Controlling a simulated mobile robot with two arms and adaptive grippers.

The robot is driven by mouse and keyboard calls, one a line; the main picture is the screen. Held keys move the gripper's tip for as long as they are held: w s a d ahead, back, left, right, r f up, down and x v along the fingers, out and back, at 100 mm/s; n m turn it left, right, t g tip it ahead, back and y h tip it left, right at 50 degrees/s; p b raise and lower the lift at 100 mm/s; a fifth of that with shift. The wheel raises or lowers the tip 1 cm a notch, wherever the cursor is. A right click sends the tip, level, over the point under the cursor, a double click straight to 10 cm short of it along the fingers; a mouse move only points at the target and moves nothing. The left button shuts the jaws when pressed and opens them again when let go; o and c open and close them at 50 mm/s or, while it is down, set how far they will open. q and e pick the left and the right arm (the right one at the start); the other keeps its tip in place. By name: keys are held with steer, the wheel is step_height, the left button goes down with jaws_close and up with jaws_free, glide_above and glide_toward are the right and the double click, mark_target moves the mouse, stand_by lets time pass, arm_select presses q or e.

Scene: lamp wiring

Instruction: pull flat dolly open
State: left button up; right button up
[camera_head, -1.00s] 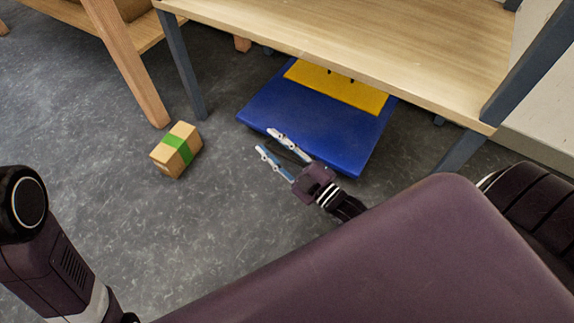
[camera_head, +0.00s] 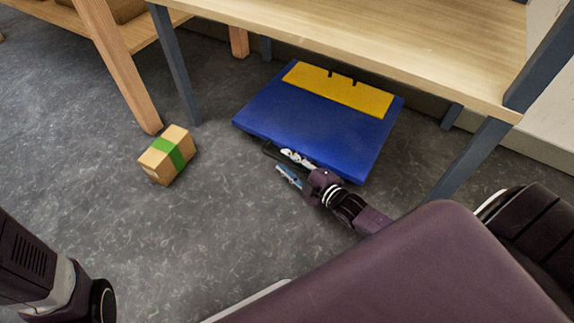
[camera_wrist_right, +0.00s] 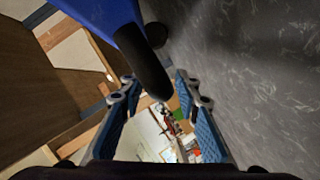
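The flat dolly (camera_head: 310,125) is a blue platform with a yellow plate (camera_head: 340,88) at its back. It lies on the floor, partly beneath the wooden table. A black handle (camera_head: 268,150) shows at its front edge. In the right wrist view, the dolly's blue edge (camera_wrist_right: 95,14) is at the top and the handle (camera_wrist_right: 145,65) reaches down toward the space between my fingers. My right gripper (camera_head: 284,162) is at the dolly's front edge, with its fingers apart; it also shows in the right wrist view (camera_wrist_right: 160,92). Contact with the handle is unclear. My left gripper is out of view.
The wooden table (camera_head: 400,45) with dark legs overhangs the dolly's back. A cardboard box with a green band (camera_head: 166,155) sits on the floor to the left. A wooden leg (camera_head: 118,65) stands behind it. The grey floor (camera_head: 190,220) in front is clear.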

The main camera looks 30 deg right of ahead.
steer(key=shift+w, duration=0.1)
jaws_close()
steer(key=shift+a, duration=0.1)
stand_by(0.4)
